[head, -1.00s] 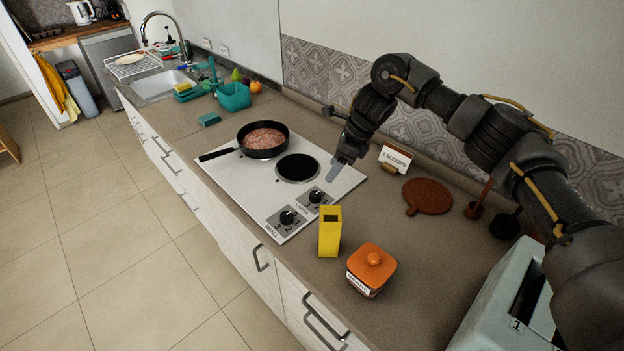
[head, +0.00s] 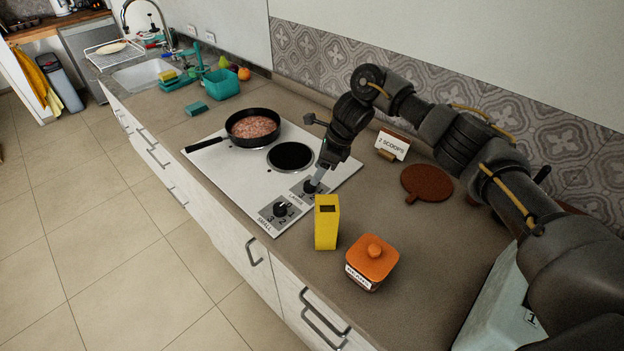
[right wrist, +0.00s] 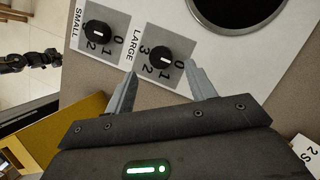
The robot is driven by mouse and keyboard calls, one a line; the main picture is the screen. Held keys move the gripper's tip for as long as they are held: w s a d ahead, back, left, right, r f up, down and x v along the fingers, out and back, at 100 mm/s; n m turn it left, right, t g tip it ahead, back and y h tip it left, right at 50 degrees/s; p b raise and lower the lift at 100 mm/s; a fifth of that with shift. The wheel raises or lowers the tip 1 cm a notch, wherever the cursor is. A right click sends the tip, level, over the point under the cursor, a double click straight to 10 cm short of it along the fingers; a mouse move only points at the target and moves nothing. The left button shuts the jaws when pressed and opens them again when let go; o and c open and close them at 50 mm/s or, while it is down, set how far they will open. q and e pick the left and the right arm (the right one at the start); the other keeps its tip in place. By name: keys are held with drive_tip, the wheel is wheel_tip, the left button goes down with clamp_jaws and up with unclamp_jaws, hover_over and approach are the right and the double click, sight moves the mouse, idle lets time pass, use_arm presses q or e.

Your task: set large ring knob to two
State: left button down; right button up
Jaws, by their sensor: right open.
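The large ring knob (right wrist: 159,58) is a round black knob with a white mark, on a plate marked LARGE with 0 to 3. The number its mark points at is hard to tell. My right gripper (right wrist: 160,73) is open, its two fingers pointing at the knob, one on each side; I cannot tell whether they touch it. In the head view my right gripper (head: 317,182) reaches down over the large plate and partly hides the knob. The small ring knob (head: 282,209) is beside it. A dark part, likely my left arm, shows at the right wrist view's left edge.
The white hob (head: 226,170) carries a black pan (head: 232,136) with meat and a bare black ring (head: 291,156). A yellow box (head: 327,229) stands close to the knobs. An orange-lidded jar (head: 371,262) and a "2 SCOOPS" card (head: 392,146) stand nearby.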

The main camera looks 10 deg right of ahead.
sight(310, 186)
drive_tip(key=p+x, duration=0.1)
drive_tip(key=x, duration=0.3)
drive_tip(key=shift+w, duration=0.1)
drive_tip(key=shift+a+f, duration=0.2)
drive_tip(key=shift+f, duration=0.35)
drive_tip(key=c, duration=1)
drive_tip(key=shift+o, duration=0.2)
